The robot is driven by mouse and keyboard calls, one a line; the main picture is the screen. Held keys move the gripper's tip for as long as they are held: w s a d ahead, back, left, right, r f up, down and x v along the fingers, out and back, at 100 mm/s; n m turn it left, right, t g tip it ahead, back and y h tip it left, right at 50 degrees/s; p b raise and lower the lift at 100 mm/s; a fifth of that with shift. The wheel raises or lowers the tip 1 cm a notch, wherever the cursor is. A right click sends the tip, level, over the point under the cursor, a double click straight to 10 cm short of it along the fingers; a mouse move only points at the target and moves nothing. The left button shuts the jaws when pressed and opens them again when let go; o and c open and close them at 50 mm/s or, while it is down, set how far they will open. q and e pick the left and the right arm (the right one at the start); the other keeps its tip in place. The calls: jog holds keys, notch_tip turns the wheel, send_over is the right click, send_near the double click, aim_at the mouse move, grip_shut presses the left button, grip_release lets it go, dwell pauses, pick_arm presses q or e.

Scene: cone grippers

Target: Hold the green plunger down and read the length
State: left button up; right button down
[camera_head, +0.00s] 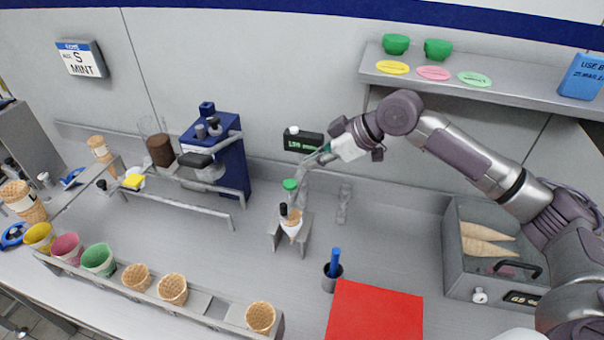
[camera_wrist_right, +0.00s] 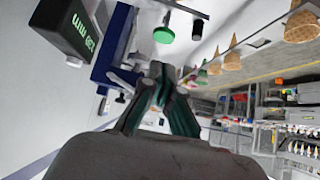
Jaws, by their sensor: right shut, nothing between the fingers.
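The green plunger (camera_head: 290,184) stands upright on a small grey gauge stand, above a cone (camera_head: 291,226) seated in the holder. In the right wrist view, the green plunger (camera_wrist_right: 163,34) shows beyond my fingertips. The dark readout (camera_head: 303,142) on the back wall shows green characters ending in "mm"; I cannot read the digits surely. My left gripper is out of view.
A blue machine (camera_head: 232,155) stands left of the gauge. A dark cup with a blue handle (camera_head: 334,271) and a red board (camera_head: 374,312) lie in front. A grey box with cones (camera_head: 486,236) is at right. A rack of cones and coloured cups (camera_head: 172,289) runs along the front left.

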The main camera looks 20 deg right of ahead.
jog(key=b+v, duration=0.1)
jog(key=v, duration=0.3)
jog(key=shift+d+r, duration=0.1)
jog(key=shift+r, duration=0.15)
jog(key=shift+s+f, duration=0.1)
jog(key=shift+f, duration=0.05)
dwell(0.7)
